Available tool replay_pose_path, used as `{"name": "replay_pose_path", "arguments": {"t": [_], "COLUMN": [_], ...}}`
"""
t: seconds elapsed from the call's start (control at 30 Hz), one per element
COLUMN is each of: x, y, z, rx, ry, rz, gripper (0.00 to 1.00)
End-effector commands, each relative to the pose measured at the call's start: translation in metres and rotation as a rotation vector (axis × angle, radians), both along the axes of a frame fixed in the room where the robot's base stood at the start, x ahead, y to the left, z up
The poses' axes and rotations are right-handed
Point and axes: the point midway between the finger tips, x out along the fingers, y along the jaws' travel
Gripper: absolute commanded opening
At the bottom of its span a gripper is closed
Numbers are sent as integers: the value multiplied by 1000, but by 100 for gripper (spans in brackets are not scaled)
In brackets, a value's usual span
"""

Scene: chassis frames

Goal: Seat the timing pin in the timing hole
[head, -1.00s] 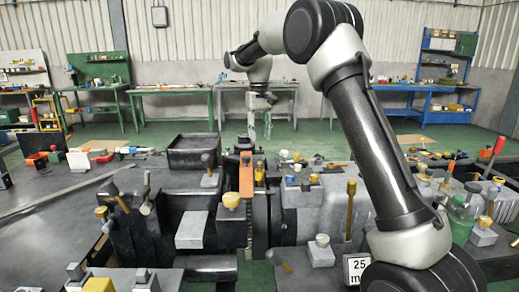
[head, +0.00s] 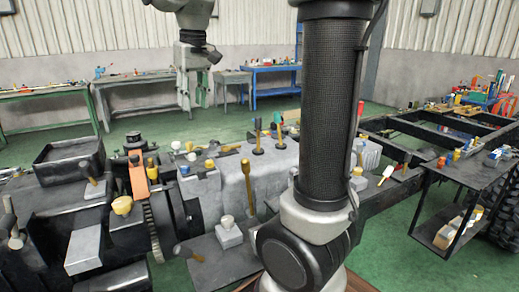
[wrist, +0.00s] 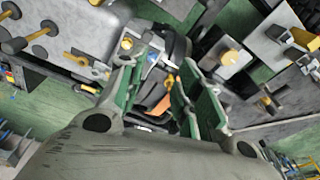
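My gripper (head: 195,88) hangs fingers-down in the air behind the engine in the head view. In the wrist view my gripper (wrist: 155,72) has its green-padded fingers apart, with no object visibly held. The engine has a toothed ring (head: 160,225) beside a dark housing. An orange part (head: 138,178) stands above the ring; an orange piece (wrist: 162,103) also shows between the fingers in the wrist view. Several small pegs and knobs stand on the engine. I cannot tell which is the timing pin. The timing hole cannot be made out.
A black tray (head: 68,162) sits at the left. A yellow-knobbed block (head: 123,206) and a tall brass-coloured tool (head: 248,185) stand near the ring. A dark chassis frame (head: 455,133) and a shelf with small parts (head: 453,222) lie to the right. Workbenches line the wall.

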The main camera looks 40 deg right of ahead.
Motion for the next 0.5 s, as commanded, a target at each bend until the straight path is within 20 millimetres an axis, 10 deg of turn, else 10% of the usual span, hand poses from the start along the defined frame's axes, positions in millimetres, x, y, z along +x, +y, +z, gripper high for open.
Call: {"name": "replay_pose_path", "arguments": {"t": [0.3, 0.5], "x": [-153, -205], "y": [-40, -48], "z": [-39, -75], "rx": [-3, -10], "ry": [-151, -208], "rz": [-41, -57], "gripper": [34, 34]}}
